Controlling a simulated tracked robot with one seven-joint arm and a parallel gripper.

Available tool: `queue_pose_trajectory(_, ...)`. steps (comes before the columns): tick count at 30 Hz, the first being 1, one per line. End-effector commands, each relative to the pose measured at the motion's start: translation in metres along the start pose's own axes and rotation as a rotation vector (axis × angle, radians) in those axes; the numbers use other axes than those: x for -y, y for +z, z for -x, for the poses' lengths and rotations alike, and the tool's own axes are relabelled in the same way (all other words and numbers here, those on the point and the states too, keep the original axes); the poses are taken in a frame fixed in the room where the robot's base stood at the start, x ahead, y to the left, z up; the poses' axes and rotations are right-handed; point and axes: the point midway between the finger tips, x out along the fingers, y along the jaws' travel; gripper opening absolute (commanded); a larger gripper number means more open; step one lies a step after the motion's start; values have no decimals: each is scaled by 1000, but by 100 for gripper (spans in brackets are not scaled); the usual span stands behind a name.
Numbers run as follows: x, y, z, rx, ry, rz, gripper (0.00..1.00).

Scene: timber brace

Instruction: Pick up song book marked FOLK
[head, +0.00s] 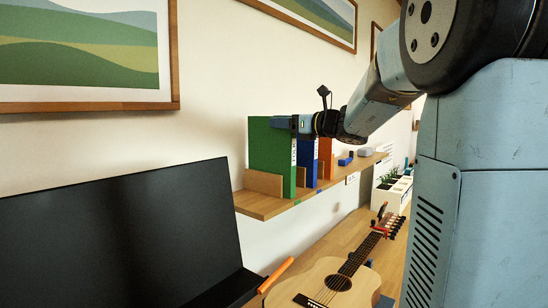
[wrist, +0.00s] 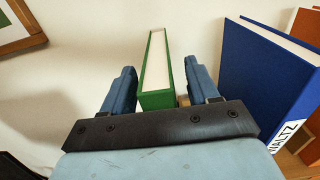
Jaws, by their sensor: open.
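A green song book (head: 270,148) stands upright at the near end of the wall shelf. A white label with dark lettering shows on its spine, too small to read surely as FOLK. In the wrist view the green book (wrist: 157,98) is seen from above, with its pale pages between green covers. My gripper (head: 294,123) is at the upper part of the book. In the wrist view my gripper (wrist: 160,68) is open, with one finger on each side of the book and gaps visible beside it.
A blue book (wrist: 262,75) marked WALTZ stands right of the right finger, with an orange book (head: 325,157) beyond. A wooden bookend (head: 263,183) stands by the green book on the shelf (head: 262,206). A guitar (head: 330,282) and a black panel (head: 120,235) are below.

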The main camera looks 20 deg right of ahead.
Motion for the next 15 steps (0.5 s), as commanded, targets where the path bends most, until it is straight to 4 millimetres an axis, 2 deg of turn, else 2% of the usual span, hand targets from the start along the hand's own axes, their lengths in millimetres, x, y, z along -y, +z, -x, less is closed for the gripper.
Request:
queue_pose_trajectory(4, 0, -1, -14, -1, 1, 0, 60)
queue_pose_trajectory(12, 0, -1, -18, -1, -1, 1, 60)
queue_pose_trajectory(15, 0, -1, -17, -1, -1, 1, 52)
